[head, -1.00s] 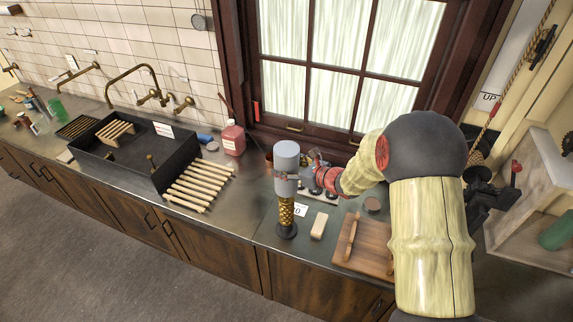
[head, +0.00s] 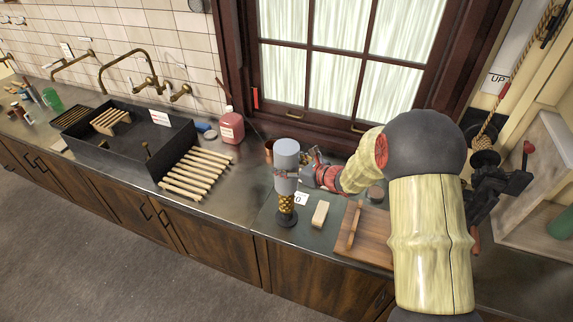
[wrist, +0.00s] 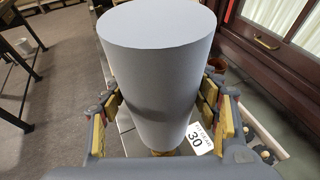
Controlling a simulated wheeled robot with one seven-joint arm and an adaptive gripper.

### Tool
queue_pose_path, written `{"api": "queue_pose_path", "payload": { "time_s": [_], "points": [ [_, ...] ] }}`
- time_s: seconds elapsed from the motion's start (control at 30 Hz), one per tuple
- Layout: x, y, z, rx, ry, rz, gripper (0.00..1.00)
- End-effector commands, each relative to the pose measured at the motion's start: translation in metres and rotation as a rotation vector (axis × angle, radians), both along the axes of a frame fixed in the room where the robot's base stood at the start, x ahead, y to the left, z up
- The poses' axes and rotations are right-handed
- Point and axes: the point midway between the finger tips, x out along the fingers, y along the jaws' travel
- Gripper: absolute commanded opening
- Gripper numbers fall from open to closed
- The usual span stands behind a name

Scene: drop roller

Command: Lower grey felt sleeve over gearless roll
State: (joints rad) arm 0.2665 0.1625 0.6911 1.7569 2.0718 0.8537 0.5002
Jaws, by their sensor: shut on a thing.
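The grey felt sleeve (head: 287,155) stands upright above the black base (head: 287,219). Its lower end is around the upper part of a gold patterned roll (head: 286,203), and only a short length of gold shows below. My gripper (head: 285,177) is shut on the sleeve from the right. In the wrist view the sleeve (wrist: 160,75) fills the middle, with my fingers (wrist: 163,95) pressed on both sides. A little gold (wrist: 163,153) shows under it. A white tag (wrist: 200,139) reading 30 is beside the roll; its small lettering seems to say no gear. The roll's top is hidden inside the sleeve.
A pale block (head: 320,214) and a wooden board (head: 366,236) lie right of the roll. Wooden slats (head: 197,175) and a dark sink (head: 130,145) are to the left. A pink bottle (head: 231,127) stands behind, near the window.

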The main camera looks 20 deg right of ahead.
Motion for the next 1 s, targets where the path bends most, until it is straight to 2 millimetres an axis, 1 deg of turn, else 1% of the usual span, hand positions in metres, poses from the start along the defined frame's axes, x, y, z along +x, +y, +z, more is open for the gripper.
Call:
{"api": "queue_pose_path", "payload": {
  "time_s": [0.03,1.0],
  "points": [
    [0.000,0.000,-0.006,0.001,-0.001,0.000,0.33],
    [0.000,0.000,-0.076,0.001,-0.001,0.000,0.33]
  ]
}}
